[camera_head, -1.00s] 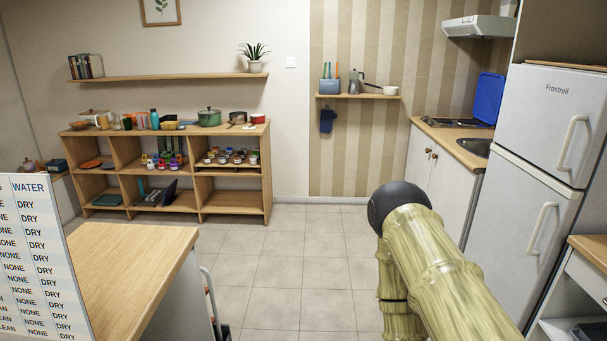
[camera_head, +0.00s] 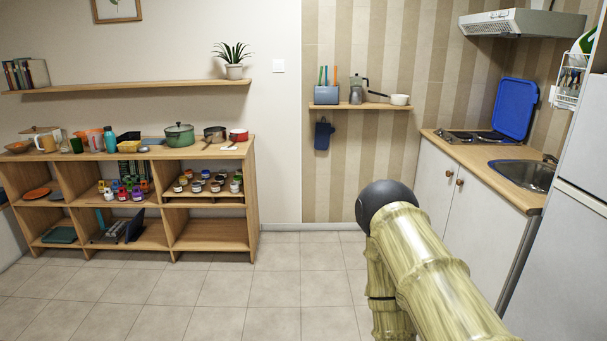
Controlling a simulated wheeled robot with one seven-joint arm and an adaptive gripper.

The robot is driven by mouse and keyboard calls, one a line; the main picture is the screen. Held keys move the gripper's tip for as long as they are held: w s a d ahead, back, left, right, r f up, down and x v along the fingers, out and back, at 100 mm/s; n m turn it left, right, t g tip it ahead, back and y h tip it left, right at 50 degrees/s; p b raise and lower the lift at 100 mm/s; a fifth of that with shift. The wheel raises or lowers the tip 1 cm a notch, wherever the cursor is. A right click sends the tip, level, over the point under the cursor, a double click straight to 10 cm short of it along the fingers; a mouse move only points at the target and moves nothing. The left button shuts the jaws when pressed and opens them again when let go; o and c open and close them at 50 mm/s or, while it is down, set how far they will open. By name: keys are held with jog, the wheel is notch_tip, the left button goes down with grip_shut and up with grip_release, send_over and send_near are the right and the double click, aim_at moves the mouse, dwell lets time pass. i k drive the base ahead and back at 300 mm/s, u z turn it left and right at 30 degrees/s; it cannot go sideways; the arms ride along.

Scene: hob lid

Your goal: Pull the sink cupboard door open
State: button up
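The white cupboard under the worktop stands at the right, with two doors that look shut. The right-hand door (camera_head: 484,225), below the sink (camera_head: 524,175), has a round brown knob (camera_head: 459,182) near its upper left edge. The left-hand door (camera_head: 433,180) has its own knob (camera_head: 449,173) close beside it. My bamboo-patterned arm, with a dark rounded joint, rises in front and covers the lower part of the cupboard. My gripper is not in view.
A fridge (camera_head: 565,240) stands at the right edge, beside the cupboard. The worktop holds a hob (camera_head: 462,137) and a blue lid (camera_head: 514,108). A wooden shelf unit (camera_head: 215,236) stands at the left. The tiled floor (camera_head: 275,290) between is clear.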

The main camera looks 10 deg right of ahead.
aim_at(484, 230)
jog(key=z, duration=0.15)
jog(key=i, duration=1.6)
jog(key=z, duration=0.6)
jog(key=i, duration=2)
jog(key=z, duration=0.25)
